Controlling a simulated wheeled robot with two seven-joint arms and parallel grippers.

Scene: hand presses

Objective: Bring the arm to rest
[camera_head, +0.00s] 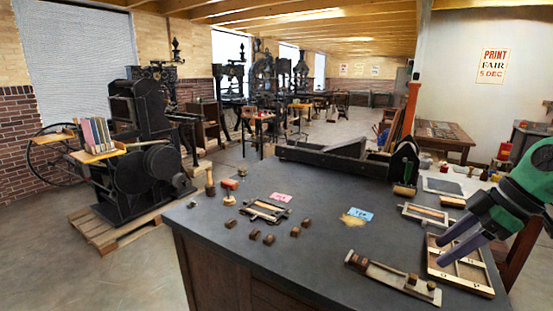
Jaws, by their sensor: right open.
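My right gripper (442,252) comes in from the right edge on a green and dark wrist. Its two dark fingers are apart and point down to the left. Nothing shows between them. The fingertips are over the left side of a wooden frame (470,283) with inner bars, at the right edge of the dark table. I cannot tell whether they touch it. My left gripper and arm are not in view.
The dark tabletop (300,270) holds a wooden composing stick (392,277), small wooden blocks (269,239), a pink card (281,197), a blue card (360,214) and a small frame (424,215). A long black press bed (335,162) stands at the back. The table's front middle is clear.

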